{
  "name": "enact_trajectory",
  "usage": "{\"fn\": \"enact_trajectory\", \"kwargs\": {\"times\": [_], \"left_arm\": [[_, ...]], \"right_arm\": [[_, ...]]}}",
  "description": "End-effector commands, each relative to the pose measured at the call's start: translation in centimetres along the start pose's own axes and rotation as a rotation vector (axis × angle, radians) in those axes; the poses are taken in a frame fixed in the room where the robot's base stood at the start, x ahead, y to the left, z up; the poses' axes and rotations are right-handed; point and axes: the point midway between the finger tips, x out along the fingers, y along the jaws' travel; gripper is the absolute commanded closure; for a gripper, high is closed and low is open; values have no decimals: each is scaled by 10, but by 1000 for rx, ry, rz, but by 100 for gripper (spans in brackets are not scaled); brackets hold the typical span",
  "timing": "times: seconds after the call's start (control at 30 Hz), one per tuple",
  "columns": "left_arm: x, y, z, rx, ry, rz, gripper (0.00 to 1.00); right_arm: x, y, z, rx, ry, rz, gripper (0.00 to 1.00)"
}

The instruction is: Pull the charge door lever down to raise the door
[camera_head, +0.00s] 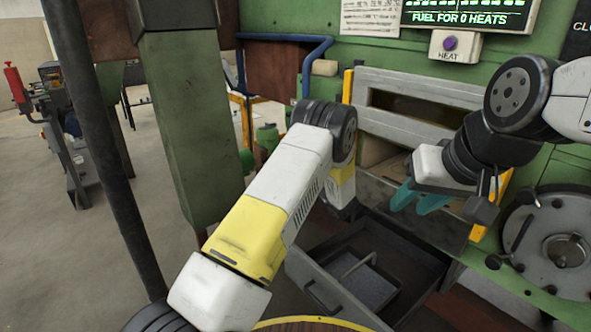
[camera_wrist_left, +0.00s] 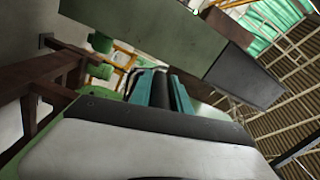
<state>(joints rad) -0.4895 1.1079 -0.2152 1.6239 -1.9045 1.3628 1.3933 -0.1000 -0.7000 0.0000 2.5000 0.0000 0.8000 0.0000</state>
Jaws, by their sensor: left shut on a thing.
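The charge door (camera_head: 420,128) is a grey panel with a dark slot on the green furnace front. A tan-lined gap (camera_head: 378,152) shows below it. In the left wrist view my left gripper (camera_wrist_left: 162,88) has its teal fingers on either side of a dark cylindrical bar (camera_wrist_left: 161,92), shut on what appears to be the lever's grip. In the head view, my left forearm and wrist hide that gripper and the lever. My right gripper (camera_head: 410,207) is empty, its teal fingers apart, in front of the furnace below the door.
An open dark drawer (camera_head: 325,288) with a handle juts out below the furnace. A blue bent rail (camera_head: 308,65) and a green post (camera_head: 190,120) stand left of the door. A round grey hatch (camera_head: 560,240) is at the right. Open floor lies at left.

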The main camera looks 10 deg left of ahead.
Motion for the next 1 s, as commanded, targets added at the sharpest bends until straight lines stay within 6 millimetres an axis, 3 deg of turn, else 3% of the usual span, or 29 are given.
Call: {"fn": "enact_trajectory", "kwargs": {"times": [0.03, 0.1, 0.43, 0.8, 1.0], "left_arm": [[-3, 6, -5, 5, 15, 15, 71], [-3, 6, -5, 4, 15, 15, 58], [-7, 4, -3, 3, 10, 10, 57], [-66, 4, -4, 3, 14, 13, 57], [-80, 4, -4, 3, 13, 13, 57]], "right_arm": [[0, 0, 0, 0, 0, 0, 66], [0, 0, 0, 0, 0, 0, 66], [0, 0, 0, 0, 0, 0, 66], [0, 0, 0, 0, 0, 0, 66], [0, 0, 0, 0, 0, 0, 66]]}}
